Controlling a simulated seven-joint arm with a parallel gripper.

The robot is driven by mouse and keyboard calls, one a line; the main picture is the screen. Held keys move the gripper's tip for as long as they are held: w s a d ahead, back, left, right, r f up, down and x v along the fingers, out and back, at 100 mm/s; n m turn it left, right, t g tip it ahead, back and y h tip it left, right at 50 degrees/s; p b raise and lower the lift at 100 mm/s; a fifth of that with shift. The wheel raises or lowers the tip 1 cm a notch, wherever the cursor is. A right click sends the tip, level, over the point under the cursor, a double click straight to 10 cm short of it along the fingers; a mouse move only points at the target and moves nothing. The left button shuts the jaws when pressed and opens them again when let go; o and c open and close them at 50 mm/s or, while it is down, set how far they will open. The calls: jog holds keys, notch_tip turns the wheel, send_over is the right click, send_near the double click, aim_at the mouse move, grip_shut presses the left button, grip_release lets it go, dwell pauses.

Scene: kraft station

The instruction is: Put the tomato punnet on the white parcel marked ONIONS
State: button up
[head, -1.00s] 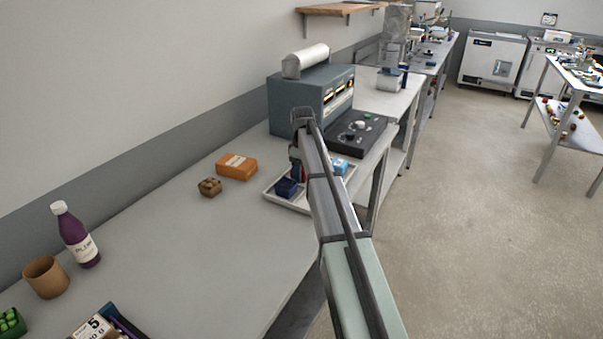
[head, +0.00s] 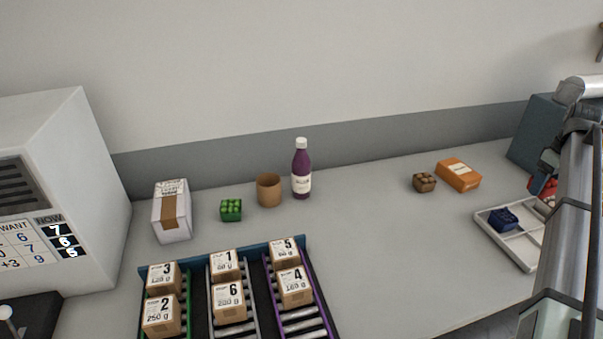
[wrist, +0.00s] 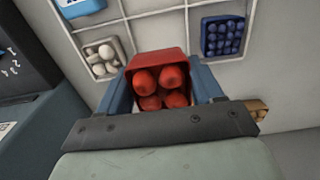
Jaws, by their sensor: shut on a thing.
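The red tomato punnet (wrist: 160,64) with several tomatoes is between the fingers of my gripper (wrist: 161,88) in the wrist view. The gripper is shut on it, above the divided tray (wrist: 155,12). In the head view the red punnet (head: 546,187) shows at the right edge, partly hidden by my arm. A white parcel (head: 184,224) with brown tape and a printed label stands upright at the left of the bench, far from my gripper. Its label is too small to read surely.
The tray (head: 509,252) holds a blue punnet (head: 503,219). An orange parcel (head: 458,174) and brown punnet (head: 424,182) lie left of it. A purple bottle (head: 301,172), brown cup (head: 268,190) and green punnet (head: 231,210) stand right of the white parcel. Numbered boxes (head: 229,301) sit in front.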

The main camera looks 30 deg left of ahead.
notch_tip(320, 180, up, 14)
jog(key=a+f, duration=0.1)
jog(key=s+a+n, duration=0.3)
jog(key=a, duration=1.3)
jog(key=s+a+n, duration=0.2)
jog(key=a+n, duration=0.1)
jog(key=a, duration=1.4)
jog(key=s+a+n, duration=0.2)
jog(key=s+a, duration=0.1)
jog(key=a, duration=1.3)
jog(key=n, duration=1)
send_over(171, 198)
notch_tip(171, 198, down, 4)
jog(key=shift+f, duration=5.4)
jog(key=shift+f, duration=0.1)
